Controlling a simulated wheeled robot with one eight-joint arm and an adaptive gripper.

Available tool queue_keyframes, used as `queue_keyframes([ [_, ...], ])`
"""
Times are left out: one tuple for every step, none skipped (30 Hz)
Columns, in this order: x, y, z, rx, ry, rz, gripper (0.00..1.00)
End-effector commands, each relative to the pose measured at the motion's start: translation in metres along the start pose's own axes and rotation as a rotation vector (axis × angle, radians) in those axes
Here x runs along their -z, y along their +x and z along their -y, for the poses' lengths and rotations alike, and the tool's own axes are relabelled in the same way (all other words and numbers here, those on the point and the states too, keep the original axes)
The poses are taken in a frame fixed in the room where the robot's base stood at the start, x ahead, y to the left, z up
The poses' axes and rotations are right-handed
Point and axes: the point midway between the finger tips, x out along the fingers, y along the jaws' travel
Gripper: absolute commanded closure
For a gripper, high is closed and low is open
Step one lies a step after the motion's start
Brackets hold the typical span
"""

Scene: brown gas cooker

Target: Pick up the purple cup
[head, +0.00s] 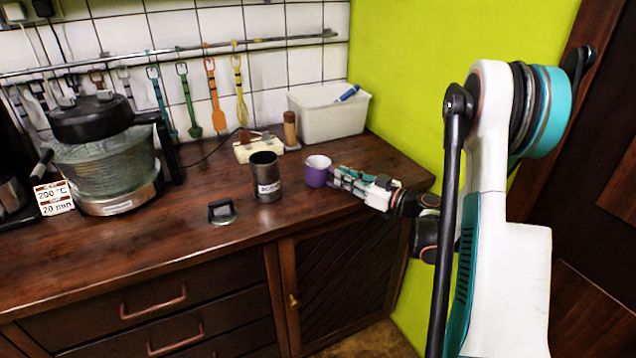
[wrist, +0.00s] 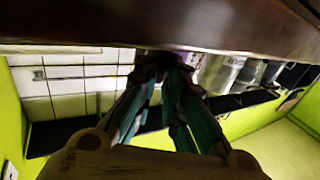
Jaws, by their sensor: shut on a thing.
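The purple cup (head: 316,177) is upright on or just above the dark wooden counter (head: 235,225), near its right end; I cannot tell if its base touches. Its pale inside shows at the top. My gripper (head: 335,177) reaches in from the right, low and nearly level, with its fingers at the cup's right side. It is shut on the cup. In the wrist view the teal fingers (wrist: 166,62) come together, and only a dim purple patch shows at their tips; most of the cup is hidden there.
A dark labelled canister (head: 267,178) stands close left of the cup. A white bin (head: 330,112) and a wooden grinder (head: 290,130) are behind it. The green wall (head: 420,100) is near on the right.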

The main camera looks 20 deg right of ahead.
Motion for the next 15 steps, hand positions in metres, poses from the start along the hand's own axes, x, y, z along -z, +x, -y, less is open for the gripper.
queue_keyframes([
  [0.000,0.000,0.000,0.000,0.000,0.000,1.00],
  [0.000,0.000,0.000,0.000,0.000,0.000,1.00],
  [0.000,0.000,0.000,0.000,0.000,0.000,1.00],
  [0.000,0.000,0.000,0.000,0.000,0.000,1.00],
  [0.000,0.000,0.000,0.000,0.000,0.000,1.00],
  [0.000,0.000,0.000,0.000,0.000,0.000,1.00],
  [0.001,0.000,0.000,0.000,0.000,0.000,1.00],
  [0.001,0.000,0.000,0.000,0.000,0.000,1.00],
  [0.002,0.000,0.000,0.000,0.000,0.000,1.00],
  [0.004,0.000,0.000,0.000,0.000,0.000,1.00],
  [0.006,0.000,0.000,0.000,0.000,0.000,1.00],
  [0.009,0.000,0.000,0.000,0.000,0.000,1.00],
  [0.011,0.000,0.000,0.000,0.000,0.000,1.00],
  [0.015,0.000,0.000,0.000,0.000,0.000,1.00],
  [0.020,0.000,0.000,0.000,0.000,0.000,1.00],
])
